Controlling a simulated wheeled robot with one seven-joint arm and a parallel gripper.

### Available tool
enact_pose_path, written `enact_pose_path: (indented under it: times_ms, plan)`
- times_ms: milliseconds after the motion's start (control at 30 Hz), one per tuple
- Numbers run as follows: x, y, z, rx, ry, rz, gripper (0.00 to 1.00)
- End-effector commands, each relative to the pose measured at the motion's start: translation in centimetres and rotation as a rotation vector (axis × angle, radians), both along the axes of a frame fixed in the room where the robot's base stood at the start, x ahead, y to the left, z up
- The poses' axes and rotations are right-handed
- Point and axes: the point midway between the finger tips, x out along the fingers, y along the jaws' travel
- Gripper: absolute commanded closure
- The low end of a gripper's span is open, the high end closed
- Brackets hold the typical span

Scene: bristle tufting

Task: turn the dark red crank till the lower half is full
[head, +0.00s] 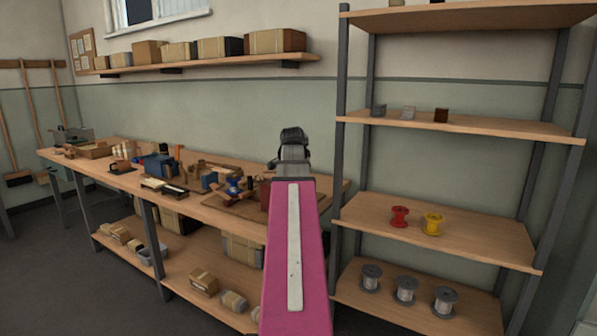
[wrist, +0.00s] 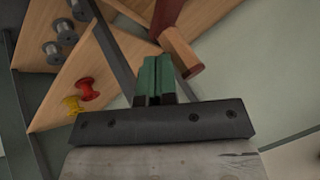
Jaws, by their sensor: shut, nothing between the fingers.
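My gripper (wrist: 152,80) shows in the wrist view as two green fingers standing close together, shut and empty. Just beyond them is a dark red piece (wrist: 168,14) with a light wooden part (wrist: 181,52) below it, apart from the fingers in the picture; I cannot tell if it is the crank. In the head view, a dark red-brown piece (head: 264,195) stands at the right end of the workbench, partly hidden by my pink arm. Beside it are blue parts (head: 234,187) on a wooden board. The gripper's fingers are not visible there. No lower half can be made out.
The workbench (head: 205,212) carries several tools and boxes. A shelf unit at right holds a red spool (head: 399,216), a yellow spool (head: 433,222) and grey wire spools (head: 405,290) below. Its dark post (head: 338,130) stands close to my arm.

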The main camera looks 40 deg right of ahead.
Motion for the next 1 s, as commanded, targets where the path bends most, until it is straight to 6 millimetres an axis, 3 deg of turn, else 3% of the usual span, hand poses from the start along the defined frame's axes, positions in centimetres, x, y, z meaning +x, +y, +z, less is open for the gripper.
enact_pose_path:
  times_ms: [767,1000]
  plan:
    - [0.5,-0.5,0.0,0.001,0.0,-0.004,1.0]
    - [-1.1,-0.2,-0.1,0.0,0.0,-0.002,1.0]
